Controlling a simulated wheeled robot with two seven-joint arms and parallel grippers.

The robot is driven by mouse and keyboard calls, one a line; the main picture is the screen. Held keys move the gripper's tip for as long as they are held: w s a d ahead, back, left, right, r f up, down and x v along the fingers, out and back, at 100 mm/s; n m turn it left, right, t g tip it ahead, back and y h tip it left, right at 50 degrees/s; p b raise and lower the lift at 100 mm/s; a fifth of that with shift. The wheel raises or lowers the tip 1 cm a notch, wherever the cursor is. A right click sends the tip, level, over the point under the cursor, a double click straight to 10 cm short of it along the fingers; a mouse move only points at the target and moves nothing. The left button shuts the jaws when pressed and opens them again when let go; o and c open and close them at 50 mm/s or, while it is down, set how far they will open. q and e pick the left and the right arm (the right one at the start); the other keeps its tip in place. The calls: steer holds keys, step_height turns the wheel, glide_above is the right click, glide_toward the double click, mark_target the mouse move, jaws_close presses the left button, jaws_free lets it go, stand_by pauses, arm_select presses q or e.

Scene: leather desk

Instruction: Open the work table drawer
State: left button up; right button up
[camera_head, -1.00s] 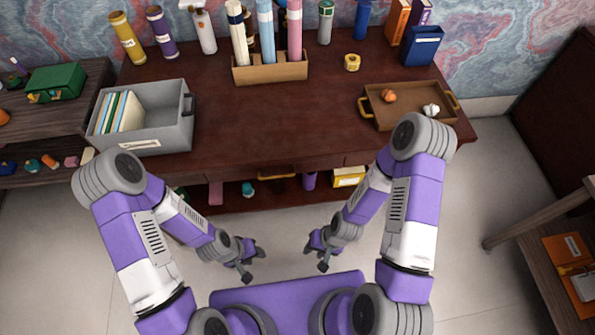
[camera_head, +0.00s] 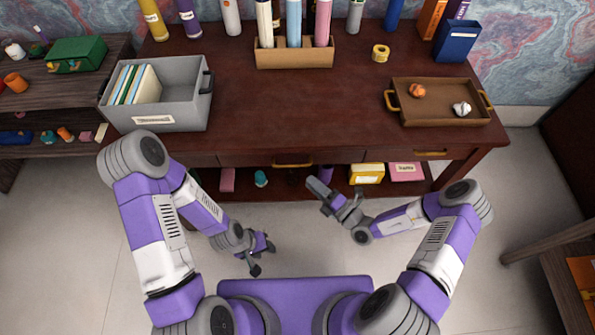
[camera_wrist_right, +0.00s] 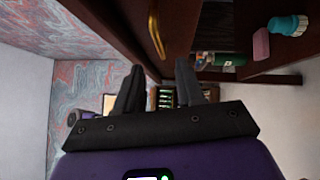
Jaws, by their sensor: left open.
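The dark wooden work table (camera_head: 270,118) has a front drawer (camera_head: 245,158) with a curved gold handle (camera_head: 293,164). This drawer looks shut. My right gripper (camera_head: 319,188) is just in front of the table edge, a little right of and nearer than this handle, apart from it. In the right wrist view its two fingers (camera_wrist_right: 158,82) are spread with nothing between them, and a gold handle (camera_wrist_right: 156,30) shows beyond the fingertips. My left gripper (camera_head: 264,258) is open and empty, low in front of the table.
A second gold handle (camera_head: 432,153) is at the table's front right. A grey bin (camera_head: 180,115) and a brown tray (camera_head: 440,118) stand on the table. A lower shelf holds a yellow box (camera_head: 367,173) and other items. The floor in front is clear.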

steer(key=b+x, duration=0.1)
steer(key=x, duration=0.6)
steer(key=shift+b, duration=0.35)
steer(key=shift+w+r, duration=0.1)
steer(key=shift+w, duration=0.05)
jaws_close()
